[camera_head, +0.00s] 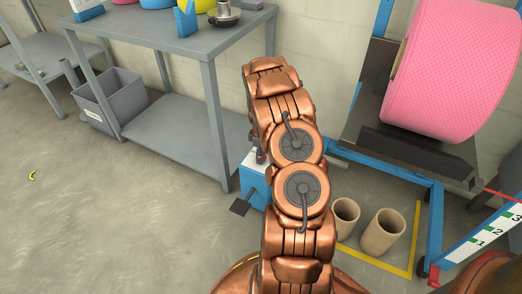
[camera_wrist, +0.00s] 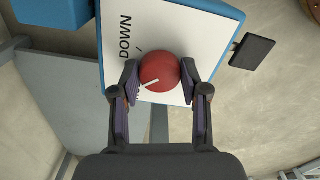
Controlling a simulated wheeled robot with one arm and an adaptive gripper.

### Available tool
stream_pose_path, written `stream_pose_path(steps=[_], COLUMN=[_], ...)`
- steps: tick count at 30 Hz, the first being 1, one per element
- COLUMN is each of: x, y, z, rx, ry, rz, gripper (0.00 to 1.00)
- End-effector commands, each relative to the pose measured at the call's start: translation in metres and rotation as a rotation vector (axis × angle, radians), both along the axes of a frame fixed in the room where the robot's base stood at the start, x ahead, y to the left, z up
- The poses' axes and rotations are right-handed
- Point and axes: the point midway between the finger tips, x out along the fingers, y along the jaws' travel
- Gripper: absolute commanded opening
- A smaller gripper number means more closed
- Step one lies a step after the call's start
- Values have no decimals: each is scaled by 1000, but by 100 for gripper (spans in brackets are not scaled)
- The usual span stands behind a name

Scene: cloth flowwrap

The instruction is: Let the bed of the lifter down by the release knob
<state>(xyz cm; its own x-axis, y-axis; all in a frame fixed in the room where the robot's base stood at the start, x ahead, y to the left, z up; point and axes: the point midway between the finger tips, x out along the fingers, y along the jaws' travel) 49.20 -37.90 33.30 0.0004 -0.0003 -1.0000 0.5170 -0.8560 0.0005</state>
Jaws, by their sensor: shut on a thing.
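The red release knob (camera_wrist: 160,71) sits on a white panel (camera_wrist: 188,27) with the word DOWN, in the wrist view. A pale pointer line shows on the knob. My gripper (camera_wrist: 159,78) is shut on the knob, one finger at each side. In the head view my copper arm hides most of the gripper and knob. The lifter's blue housing (camera_head: 254,185) shows beside my arm, with a dark pedal (camera_head: 240,208) at its left. The lifter's dark bed (camera_head: 412,145) bears a large pink roll (camera_head: 455,70) at the upper right.
A grey table (camera_head: 170,45) with several items stands at the upper left, a grey bin (camera_head: 110,100) under it. Two cardboard tubes (camera_head: 380,235) stand by yellow floor tape (camera_head: 415,240). A numbered scale (camera_head: 490,235) is at the right. The floor at left is mostly clear.

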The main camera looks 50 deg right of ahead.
Motion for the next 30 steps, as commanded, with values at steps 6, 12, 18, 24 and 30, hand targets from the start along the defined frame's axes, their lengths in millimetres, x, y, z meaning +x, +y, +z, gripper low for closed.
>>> stream_pose_path(steps=[6, 12, 18, 24, 30], x=[-1, -1, -1, -1, -1], y=[2, 2, 2, 1, 1], z=[3, 2, 2, 2, 2], rx=[4, 3, 2, 2, 1], ry=[5, 5, 4, 4, 5], rz=[-205, -395, -585, -762, -903], gripper=[10, 10, 10, 10, 10])
